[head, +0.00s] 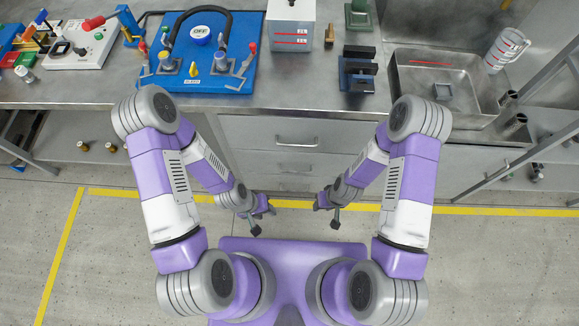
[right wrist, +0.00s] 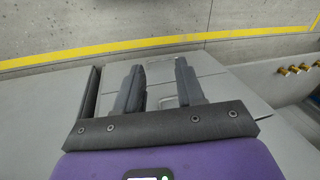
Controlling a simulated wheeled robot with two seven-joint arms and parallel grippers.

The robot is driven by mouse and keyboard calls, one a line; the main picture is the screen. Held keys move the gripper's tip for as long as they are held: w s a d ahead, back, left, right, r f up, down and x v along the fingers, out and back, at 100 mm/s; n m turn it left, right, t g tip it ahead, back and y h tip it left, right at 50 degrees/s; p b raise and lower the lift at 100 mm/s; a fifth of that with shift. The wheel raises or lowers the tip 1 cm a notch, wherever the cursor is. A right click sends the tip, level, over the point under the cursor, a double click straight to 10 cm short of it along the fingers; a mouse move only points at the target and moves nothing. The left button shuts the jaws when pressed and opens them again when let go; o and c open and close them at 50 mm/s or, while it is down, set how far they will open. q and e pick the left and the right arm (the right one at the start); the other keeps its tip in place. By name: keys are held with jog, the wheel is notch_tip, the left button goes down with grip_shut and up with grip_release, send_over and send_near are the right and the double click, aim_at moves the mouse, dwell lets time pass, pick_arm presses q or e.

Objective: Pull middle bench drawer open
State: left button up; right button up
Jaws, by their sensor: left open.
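The bench drawer stack stands below the worktop in the head view. The top drawer (head: 255,132) has a bar handle (head: 297,142). Below it, the middle drawer (head: 255,162) has its own bar handle (head: 295,170). Both look shut. My left gripper (head: 264,219) is open and empty, in front of the drawers and apart from them. My right gripper (head: 327,215) is to its right, also apart from the drawers. In the right wrist view its two fingers (right wrist: 160,75) are spread with nothing held. Handles show between them; I cannot tell which drawers they belong to.
A blue pump board (head: 230,76), a grey-white box (head: 291,25), a dark fixture (head: 357,72) and a sink (head: 425,75) are on the worktop. Open shelves with small brass parts (head: 83,146) flank the drawers. Yellow tape (head: 465,210) crosses the clear floor.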

jog(key=w+a+f+n+h, duration=0.25)
jog(key=w+f+n, duration=0.35)
jog(key=w+n, duration=0.35)
jog(key=n+t, duration=0.2)
jog(key=n, duration=0.5)
send_near(297, 172)
jog(key=f+b, duration=0.1)
jog(key=f, duration=0.1)
jog(key=w+f+b, duration=0.1)
jog(key=f, duration=0.4)
jog(key=shift+w+a+f+b, duration=0.2)
jog(key=shift+w+f+b, duration=0.1)
jog(key=shift+b, duration=0.1)
grip_shut()
